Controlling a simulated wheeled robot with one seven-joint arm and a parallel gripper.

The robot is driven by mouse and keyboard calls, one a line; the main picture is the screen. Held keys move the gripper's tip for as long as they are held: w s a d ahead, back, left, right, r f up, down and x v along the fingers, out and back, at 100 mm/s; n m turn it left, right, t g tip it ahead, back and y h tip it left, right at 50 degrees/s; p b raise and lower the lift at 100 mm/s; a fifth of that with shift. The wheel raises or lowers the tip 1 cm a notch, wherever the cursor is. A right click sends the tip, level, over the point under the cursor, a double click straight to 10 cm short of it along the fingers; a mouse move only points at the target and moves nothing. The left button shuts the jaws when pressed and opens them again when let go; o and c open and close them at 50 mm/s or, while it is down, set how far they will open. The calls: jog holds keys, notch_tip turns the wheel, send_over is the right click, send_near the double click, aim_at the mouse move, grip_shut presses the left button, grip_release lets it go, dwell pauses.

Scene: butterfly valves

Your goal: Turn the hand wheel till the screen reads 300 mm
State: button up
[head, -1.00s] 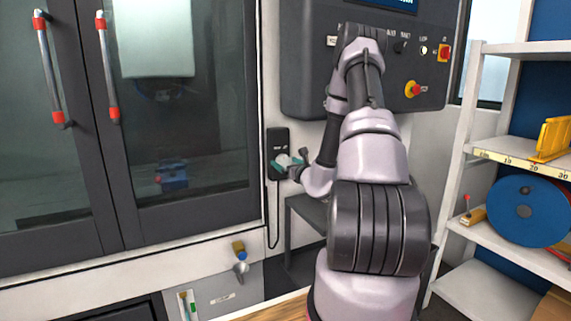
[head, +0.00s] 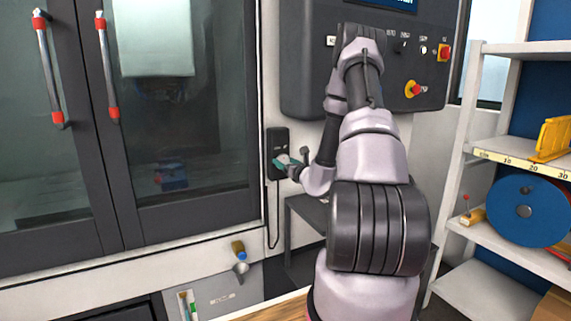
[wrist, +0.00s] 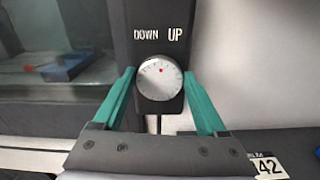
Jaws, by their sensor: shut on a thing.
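The hand wheel (wrist: 160,84) is a small silver disc with marks round its face and a red dot near its top. It sits on a dark pendant box (head: 277,140) beside the machine door, below the words DOWN and UP. My gripper (wrist: 159,73) has its two teal fingers on the wheel's left and right sides, shut on it. In the head view my gripper (head: 287,161) is at the box and partly hides the wheel. Only the lower edge of the screen (head: 390,3) shows, at the top of the head view; its reading cannot be seen.
The control panel (head: 310,70) with buttons and red-yellow switches overhangs at upper right. Glass machine doors (head: 180,120) are at left. A cable hangs below the box. A shelf (head: 500,150) with a blue disc (head: 523,210) stands at right.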

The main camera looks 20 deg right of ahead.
jog(key=m, duration=0.6)
jog(key=shift+d+f+m, duration=0.1)
jog(key=shift+d+m, duration=0.1)
jog(key=shift+m, duration=0.2)
jog(key=m, duration=0.6)
jog(key=shift+d+f+m, duration=0.1)
jog(key=shift+f+m, duration=0.05)
jog(key=shift+m, duration=0.25)
jog(key=o, duration=1.3)
jog(key=s, duration=1)
jog(key=shift+s+d, duration=0.15)
jog(key=shift+s, duration=0.25)
